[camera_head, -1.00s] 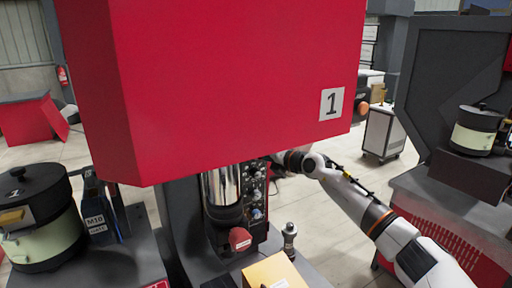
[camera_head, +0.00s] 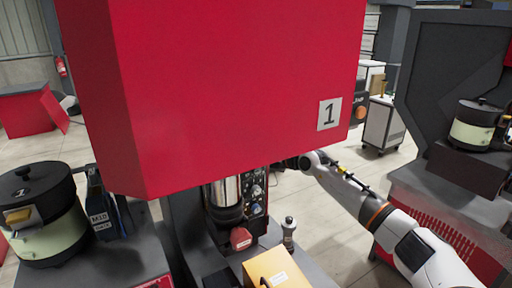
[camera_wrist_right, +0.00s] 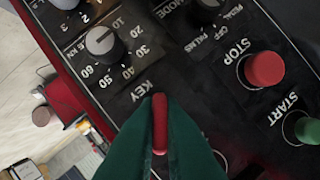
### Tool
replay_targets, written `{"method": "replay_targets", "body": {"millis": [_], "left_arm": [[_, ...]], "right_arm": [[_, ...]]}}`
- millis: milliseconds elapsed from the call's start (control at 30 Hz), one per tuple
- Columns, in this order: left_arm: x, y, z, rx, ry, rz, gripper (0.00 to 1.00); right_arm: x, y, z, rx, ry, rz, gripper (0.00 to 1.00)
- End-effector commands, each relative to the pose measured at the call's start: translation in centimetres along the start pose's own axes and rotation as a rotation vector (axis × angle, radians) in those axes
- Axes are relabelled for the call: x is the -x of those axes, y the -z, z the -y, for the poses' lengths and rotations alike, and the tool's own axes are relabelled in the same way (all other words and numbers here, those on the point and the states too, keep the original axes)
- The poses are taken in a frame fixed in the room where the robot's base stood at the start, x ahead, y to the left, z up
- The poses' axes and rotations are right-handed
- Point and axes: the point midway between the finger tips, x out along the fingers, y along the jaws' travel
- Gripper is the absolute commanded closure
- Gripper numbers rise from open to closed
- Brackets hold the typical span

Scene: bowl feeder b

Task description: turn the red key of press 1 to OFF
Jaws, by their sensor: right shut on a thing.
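Press 1 is the big red-fronted machine (camera_head: 220,90) with a "1" plate, filling the middle of the head view. Its dark control panel (camera_head: 253,190) shows partly below the red housing. In the right wrist view the red key (camera_wrist_right: 160,112) stands by the upside-down word KEY. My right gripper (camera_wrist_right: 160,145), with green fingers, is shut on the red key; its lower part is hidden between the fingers. The key's OFF mark cannot be made out. In the head view my right arm comes in from the right, and its gripper is hidden. My left gripper is not in view.
A yellow block (camera_head: 275,268) and a small post (camera_head: 289,230) stand at the press's base. A lidded pot (camera_head: 45,225) stands at left.

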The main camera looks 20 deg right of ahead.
Motion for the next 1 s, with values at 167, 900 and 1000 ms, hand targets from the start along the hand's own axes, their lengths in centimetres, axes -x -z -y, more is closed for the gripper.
{"method": "replay_targets", "body": {"millis": [167, 900, 1000], "left_arm": [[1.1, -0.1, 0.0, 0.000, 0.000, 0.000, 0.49], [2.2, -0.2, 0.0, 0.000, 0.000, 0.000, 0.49], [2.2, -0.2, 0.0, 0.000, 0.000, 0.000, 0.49]], "right_arm": [[0.0, 0.1, 0.1, 0.048, -0.018, 0.003, 1.00], [0.0, -0.2, 0.0, 0.415, -0.129, 0.003, 1.00], [0.0, -0.2, 0.0, 0.414, -0.129, 0.003, 1.00]]}}
